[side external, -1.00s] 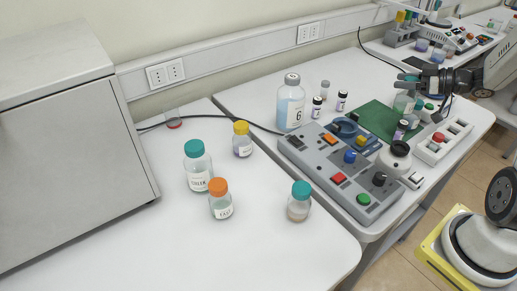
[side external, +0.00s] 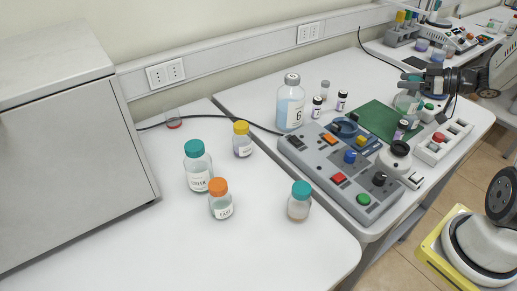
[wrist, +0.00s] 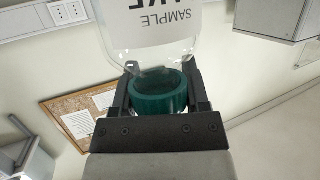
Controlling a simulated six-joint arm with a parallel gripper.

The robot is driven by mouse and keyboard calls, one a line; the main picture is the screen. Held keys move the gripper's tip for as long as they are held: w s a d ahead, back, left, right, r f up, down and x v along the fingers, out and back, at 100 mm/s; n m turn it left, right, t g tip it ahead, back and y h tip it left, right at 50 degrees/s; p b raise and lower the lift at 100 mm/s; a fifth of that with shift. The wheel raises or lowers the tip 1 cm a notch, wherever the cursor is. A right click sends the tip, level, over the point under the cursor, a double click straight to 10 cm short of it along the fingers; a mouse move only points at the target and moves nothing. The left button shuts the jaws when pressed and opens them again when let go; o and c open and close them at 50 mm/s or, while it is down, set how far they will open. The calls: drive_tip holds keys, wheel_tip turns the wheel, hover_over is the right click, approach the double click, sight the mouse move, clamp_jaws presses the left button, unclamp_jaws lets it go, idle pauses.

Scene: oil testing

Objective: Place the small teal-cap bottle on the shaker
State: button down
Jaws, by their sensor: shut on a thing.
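My gripper (side external: 420,82) is at the upper right of the side external view, above the far end of the right table. In the wrist view my gripper (wrist: 160,72) is shut on the teal cap (wrist: 160,100) of a clear bottle (wrist: 150,45), with one finger on each side. The bottle's label reads SAMPLE and a partly cut-off second word. The held bottle shows small in the side view (side external: 404,103); whether it touches anything below is unclear. Another small teal-cap bottle (side external: 299,206) stands on the left table. I cannot tell surely which device is the shaker.
A grey control panel (side external: 318,160) with coloured knobs, a green mat (side external: 378,118) and a white switch strip (side external: 447,140) lie near the arm. A large bottle marked 6 (side external: 290,108) stands behind the panel. Other capped bottles (side external: 199,172) stand left. The left table's front is clear.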

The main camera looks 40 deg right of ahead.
sight(402, 91)
drive_tip(key=shift+r, duration=0.7)
drive_tip(key=r, duration=0.3)
drive_tip(key=shift+w+a+r, duration=0.2)
drive_tip(key=shift+a+r, duration=0.05)
drive_tip(key=shift+a, duration=0.1)
drive_tip(key=w+a+n+g+y, duration=0.2)
drive_tip(key=a+n+g+y, duration=0.1)
drive_tip(key=a, duration=0.8)
drive_tip(key=w+a+n+g+y, duration=0.2)
drive_tip(key=w+a+n+g, duration=0.1)
drive_tip(key=a, duration=0.7)
drive_tip(key=w+a+n+g+y, duration=0.2)
drive_tip(key=a+n+y, duration=0.15)
drive_tip(key=a, duration=0.75)
drive_tip(key=s+a+n+g, duration=0.5)
drive_tip(key=s+a, duration=0.4)
drive_tip(key=a, duration=0.5)
drive_tip(key=s+a+n+g, duration=0.5)
drive_tip(key=s+a, duration=0.4)
drive_tip(key=a, duration=0.5)
wheel_tip(402, 91, down, 15)
drive_tip(key=m+g, duration=0.1)
drive_tip(key=shift+w+d+r+h, duration=0.15)
drive_tip(key=shift+w+d+h, duration=0.2)
drive_tip(key=shift+h, duration=0.1)
